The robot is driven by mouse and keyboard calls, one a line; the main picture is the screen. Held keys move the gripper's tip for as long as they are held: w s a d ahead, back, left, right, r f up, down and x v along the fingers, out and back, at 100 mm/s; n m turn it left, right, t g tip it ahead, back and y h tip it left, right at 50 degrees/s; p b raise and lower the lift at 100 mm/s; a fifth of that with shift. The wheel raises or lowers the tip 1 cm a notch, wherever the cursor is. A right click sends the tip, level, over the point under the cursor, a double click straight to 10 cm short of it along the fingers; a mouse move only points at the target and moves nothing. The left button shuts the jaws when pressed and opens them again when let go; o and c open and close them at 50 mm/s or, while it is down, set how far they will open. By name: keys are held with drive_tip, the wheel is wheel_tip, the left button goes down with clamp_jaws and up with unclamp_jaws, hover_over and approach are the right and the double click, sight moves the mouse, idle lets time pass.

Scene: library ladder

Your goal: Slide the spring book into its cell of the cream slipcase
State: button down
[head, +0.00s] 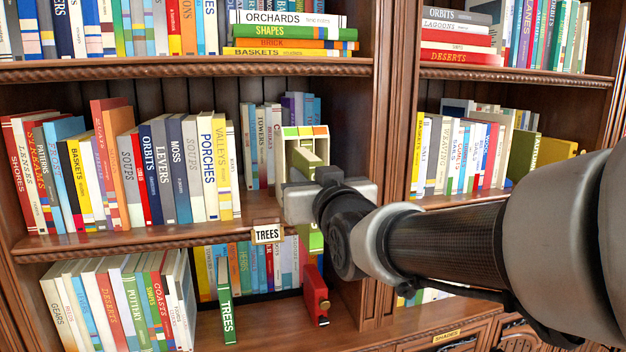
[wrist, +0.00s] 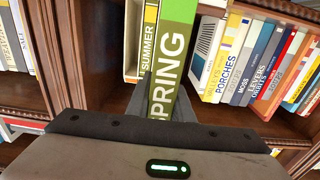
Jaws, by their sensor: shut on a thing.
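The cream slipcase (head: 293,144) stands on the middle shelf, right of the upright books, with coloured squares along its top edge. The spring book (wrist: 171,48), olive and bright green with white letters, is upright at the slipcase's front. It also shows in the head view (head: 316,243), partly behind my gripper. My gripper (head: 318,192) is shut on its spine; in the wrist view my fingers (wrist: 163,95) flank the spine. The summer book (wrist: 148,38) sits in the slipcase beside the spring book, its spine set farther back. How deep the spring book is in its cell is hidden.
A tight row of books (head: 160,170) fills the shelf to the left. A TREES label (head: 267,233) hangs on the shelf edge. A wooden upright (head: 392,110) stands close on the right. Below are a green TREES book (head: 226,303) and a red book (head: 316,296).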

drive_tip(key=shift+b+x, duration=0.45)
drive_tip(key=shift+x, duration=2.45)
drive_tip(key=shift+b, duration=1.15)
drive_tip(key=shift+w, duration=0.1)
drive_tip(key=shift+w+a, duration=0.15)
drive_tip(key=shift+w, duration=0.15)
drive_tip(key=shift+x, duration=1.55)
drive_tip(key=c, duration=1.5)
unclamp_jaws()
drive_tip(key=shift+c, duration=0.2)
drive_tip(key=shift+o, duration=0.3)
drive_tip(key=shift+f, duration=0.1)
